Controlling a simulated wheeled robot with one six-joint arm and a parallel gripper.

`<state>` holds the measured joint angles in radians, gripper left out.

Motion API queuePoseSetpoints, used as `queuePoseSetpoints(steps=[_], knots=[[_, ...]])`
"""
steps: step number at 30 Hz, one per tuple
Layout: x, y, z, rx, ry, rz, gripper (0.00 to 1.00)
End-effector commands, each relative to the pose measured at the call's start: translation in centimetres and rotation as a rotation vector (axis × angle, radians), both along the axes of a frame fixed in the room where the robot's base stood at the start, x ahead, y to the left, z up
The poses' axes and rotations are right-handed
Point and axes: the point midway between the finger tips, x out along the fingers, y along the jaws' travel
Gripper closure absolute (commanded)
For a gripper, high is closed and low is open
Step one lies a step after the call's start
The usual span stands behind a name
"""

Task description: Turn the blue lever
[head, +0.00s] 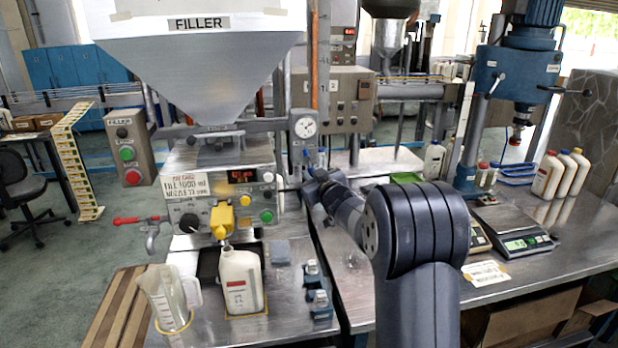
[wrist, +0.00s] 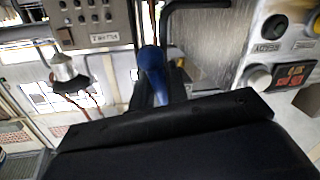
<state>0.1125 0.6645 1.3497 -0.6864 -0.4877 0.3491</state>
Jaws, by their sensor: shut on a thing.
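The blue lever (wrist: 152,62) shows in the wrist view as a rounded blue handle between the dark fingers of my gripper (wrist: 160,80). The gripper is shut on it. In the head view, my gripper (head: 314,178) is just right of the filler's control box, below the round gauge. A small blue part of the lever (head: 308,158) shows above it there. The lever's pivot and exact angle are hidden by the gripper and arm.
The control box (head: 222,195) with a yellow nozzle (head: 222,221) stands close left of my gripper. A white bottle (head: 241,281) is under the nozzle. A clear jug (head: 167,297) stands left of it. Scales (head: 515,243) and more bottles (head: 563,172) are on the right bench.

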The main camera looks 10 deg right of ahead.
Motion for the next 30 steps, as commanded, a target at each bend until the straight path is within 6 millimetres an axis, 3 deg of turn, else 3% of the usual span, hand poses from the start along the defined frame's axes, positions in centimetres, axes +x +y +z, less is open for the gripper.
queuePoseSetpoints(steps=[6,7,14,23,30], knots=[[0.0,0.0,0.1,0.000,-0.001,0.000,1.00],[0.0,0.0,0.1,0.000,-0.001,0.000,0.83],[0.0,0.0,0.0,0.001,-0.001,0.000,0.65],[-0.2,-0.1,0.0,0.002,-0.001,0.000,0.65],[-3.0,-0.6,0.0,0.002,-0.002,-0.002,0.65]])
